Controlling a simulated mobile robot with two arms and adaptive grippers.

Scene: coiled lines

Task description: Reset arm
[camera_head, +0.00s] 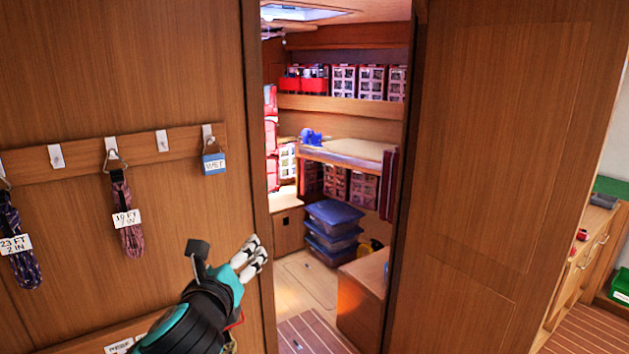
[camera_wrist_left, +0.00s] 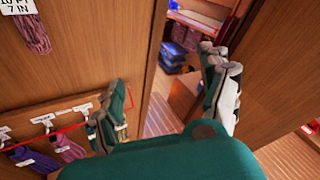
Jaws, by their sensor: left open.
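A dark purple coiled line (camera_head: 20,255) labelled "23 FT 2 IN" hangs at the far left. My right gripper is not in view.
A blue "WET" tag (camera_head: 214,163) hangs on the rail (camera_head: 180,146). In the left wrist view, a purple coil (camera_wrist_left: 67,149) hangs from a lower rail. Blue bins (camera_head: 333,230) stand inside the doorway. A wooden panel (camera_head: 500,150) borders the doorway's right side.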

